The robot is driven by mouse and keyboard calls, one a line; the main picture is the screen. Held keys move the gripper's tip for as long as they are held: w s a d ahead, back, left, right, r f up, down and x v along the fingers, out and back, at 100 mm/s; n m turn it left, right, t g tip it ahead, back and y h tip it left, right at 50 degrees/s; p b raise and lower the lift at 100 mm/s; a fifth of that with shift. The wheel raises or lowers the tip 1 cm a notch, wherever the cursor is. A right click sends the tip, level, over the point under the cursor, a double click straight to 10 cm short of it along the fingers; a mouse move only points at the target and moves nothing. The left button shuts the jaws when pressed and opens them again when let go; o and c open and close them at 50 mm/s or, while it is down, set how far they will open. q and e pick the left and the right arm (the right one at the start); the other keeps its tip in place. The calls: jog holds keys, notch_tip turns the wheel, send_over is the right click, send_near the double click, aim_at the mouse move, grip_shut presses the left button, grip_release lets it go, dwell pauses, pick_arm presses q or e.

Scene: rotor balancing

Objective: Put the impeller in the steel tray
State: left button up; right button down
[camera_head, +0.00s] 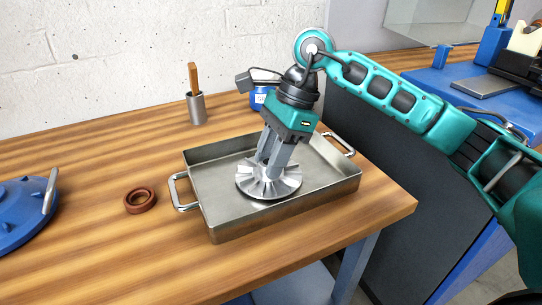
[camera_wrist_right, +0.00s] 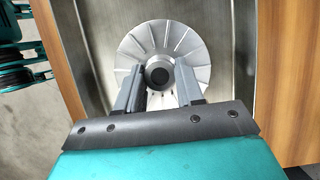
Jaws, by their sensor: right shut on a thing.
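The impeller (camera_head: 268,184) is a silvery disc with radial vanes. It is inside the steel tray (camera_head: 230,227), near the middle; I cannot tell whether it touches the tray floor. My right gripper (camera_head: 271,166) points down from above, its fingers shut on the impeller's hub. In the right wrist view the impeller (camera_wrist_right: 183,48) lies flat to the camera, with the dark round hub between the fingertips (camera_wrist_right: 160,80). The tray has a handle at each end and stands on the wooden bench. My left gripper is not in view.
A brown ring (camera_head: 140,200) lies left of the tray. A blue round cover (camera_head: 22,215) with a metal handle is at the far left. Behind the tray stand a metal cup (camera_head: 196,108) with a wooden-handled tool and a blue container (camera_head: 260,97). The bench ends right of the tray.

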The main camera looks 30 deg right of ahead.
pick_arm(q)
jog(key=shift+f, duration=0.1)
pick_arm(e)
jog(key=c, duration=1.2)
grip_release()
jog(key=shift+f, duration=0.2)
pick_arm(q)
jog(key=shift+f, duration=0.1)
pick_arm(e)
jog(key=o, duration=0.5)
jog(key=shift+r, duration=0.1)
jog(key=shift+r, duration=0.3)
pick_arm(q)
jog(key=p, duration=0.1)
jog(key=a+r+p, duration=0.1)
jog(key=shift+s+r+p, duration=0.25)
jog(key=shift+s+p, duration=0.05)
jog(key=shift+p, duration=0.05)
pick_arm(e)
jog(key=v, duration=1.1)
jog(key=shift+d+r, duration=0.25)
jog(key=shift+r, duration=0.05)
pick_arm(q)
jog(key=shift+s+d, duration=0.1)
pick_arm(e)
jog(key=shift+s+f, duration=0.1)
jog(key=shift+s, duration=0.05)
